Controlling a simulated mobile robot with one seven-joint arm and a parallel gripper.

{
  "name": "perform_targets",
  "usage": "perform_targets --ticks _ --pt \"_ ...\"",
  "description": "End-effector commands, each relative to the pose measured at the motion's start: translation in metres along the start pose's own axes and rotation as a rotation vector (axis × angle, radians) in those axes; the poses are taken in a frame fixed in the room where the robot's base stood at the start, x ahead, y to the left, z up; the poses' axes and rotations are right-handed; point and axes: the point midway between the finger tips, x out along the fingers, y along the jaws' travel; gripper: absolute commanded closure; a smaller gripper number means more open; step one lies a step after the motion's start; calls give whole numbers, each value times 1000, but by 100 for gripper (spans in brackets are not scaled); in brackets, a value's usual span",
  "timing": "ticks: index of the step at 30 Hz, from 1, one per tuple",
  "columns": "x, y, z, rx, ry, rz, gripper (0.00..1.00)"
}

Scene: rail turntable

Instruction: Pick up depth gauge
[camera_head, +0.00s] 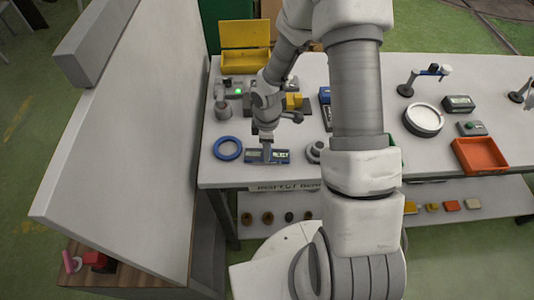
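A small dark blue-grey device with light display-like panels (281,157) lies near the front left edge of the white worktop. It looks like the depth gauge, but it is too small to be sure. My gripper (266,143) points down right above it, with its tips at or very near its back edge. I cannot tell if they touch it. The fingers are too small to show whether they are open or shut. My arm hides part of the worktop to the right.
A blue ring (227,148) lies close to the left, and a round grey piece (315,152) to the right. A yellow open box (246,61) stands behind. A tall pale panel (135,130) borders the left. An orange tray (480,155) and a white-faced dial (424,119) sit right.

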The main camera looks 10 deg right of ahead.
Motion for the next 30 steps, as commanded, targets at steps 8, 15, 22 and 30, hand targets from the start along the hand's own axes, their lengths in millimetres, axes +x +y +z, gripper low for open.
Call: perform_targets --ticks 8,15,22,30 --pt "0 0 0 0 0 0 100" --pt "0 0 0 0 0 1 100" --pt "-5 1 0 0 1 1 100" --pt "-38 1 0 3 1 5 100"
